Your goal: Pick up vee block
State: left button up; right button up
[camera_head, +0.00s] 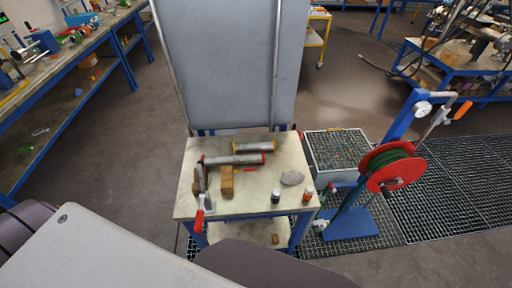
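A small table (262,190) with a pale top stands ahead of me. A yellow-brown block (227,181) sits on its left half, just in front of a grey flanged cylinder (234,160). It may be the vee block, but no V groove can be made out at this size. A darker brown piece (197,186) is at the left edge, partly hidden by a red-handled tool (200,204). Neither of my grippers is in view.
A second flanged cylinder (254,148) lies behind the first. A grey lump (292,178) and two small bottles (276,196) (307,194) are on the right. A tall grey panel (232,65) stands behind. A red reel stand (390,168) is to the right.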

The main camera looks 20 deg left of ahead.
aim_at(226, 171)
jog(key=k+j+u, duration=0.1)
jog(key=u, duration=0.35)
jog(key=k+j+u, duration=0.1)
jog(key=u, duration=0.3)
jog(key=j+z, duration=0.35)
jog(key=j, duration=0.35)
jog(key=k+j+z, duration=0.1)
jog(key=j+z, duration=0.2)
jog(key=j, duration=0.35)
